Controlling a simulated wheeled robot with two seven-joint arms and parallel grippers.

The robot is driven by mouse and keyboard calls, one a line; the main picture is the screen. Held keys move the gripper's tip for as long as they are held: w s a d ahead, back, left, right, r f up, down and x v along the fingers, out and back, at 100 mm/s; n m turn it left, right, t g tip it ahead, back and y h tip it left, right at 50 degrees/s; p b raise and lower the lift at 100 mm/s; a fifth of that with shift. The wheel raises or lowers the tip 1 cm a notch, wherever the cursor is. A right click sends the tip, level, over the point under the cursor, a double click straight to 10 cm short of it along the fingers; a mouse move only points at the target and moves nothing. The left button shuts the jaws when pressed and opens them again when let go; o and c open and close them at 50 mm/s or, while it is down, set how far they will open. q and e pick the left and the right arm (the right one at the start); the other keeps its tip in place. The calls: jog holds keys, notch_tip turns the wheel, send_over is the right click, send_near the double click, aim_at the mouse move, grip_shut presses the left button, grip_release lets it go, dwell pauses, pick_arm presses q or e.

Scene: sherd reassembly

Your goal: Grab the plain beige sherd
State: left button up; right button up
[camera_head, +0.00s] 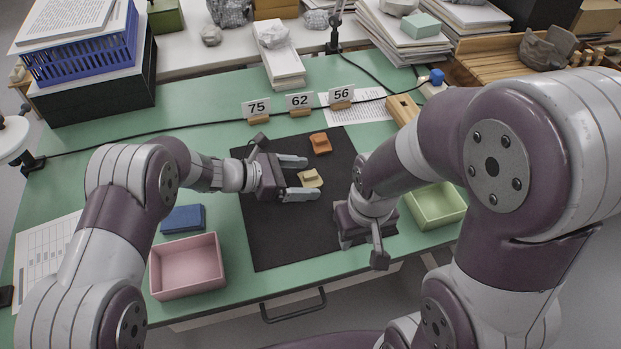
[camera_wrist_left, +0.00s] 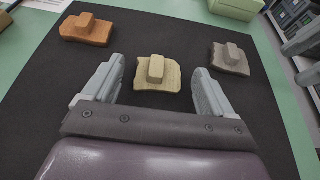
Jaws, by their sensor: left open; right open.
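The plain beige sherd (camera_head: 310,178) lies on the black mat (camera_head: 274,238), with a small block-shaped raised part on top. In the left wrist view the beige sherd (camera_wrist_left: 158,74) sits between and slightly ahead of the fingertips. My left gripper (camera_head: 296,178) is open, its fingers on either side of the sherd's near end; it also shows in the left wrist view (camera_wrist_left: 158,75). I cannot tell if the fingers touch it. My right gripper (camera_head: 362,240) is over the right edge of the mat; its fingertips are hidden by its own body.
An orange sherd (camera_head: 320,143) lies behind the beige one. A grey-brown sherd (camera_wrist_left: 229,58) shows only in the left wrist view, at right. A pink box (camera_head: 188,266), blue block (camera_head: 183,219) and green box (camera_head: 437,205) flank the mat. Number cards (camera_head: 299,101) stand behind it.

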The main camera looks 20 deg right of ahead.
pick_arm(q)
jog(key=c, duration=1.1)
jog(key=shift+r, duration=0.1)
jog(key=shift+c, duration=0.2)
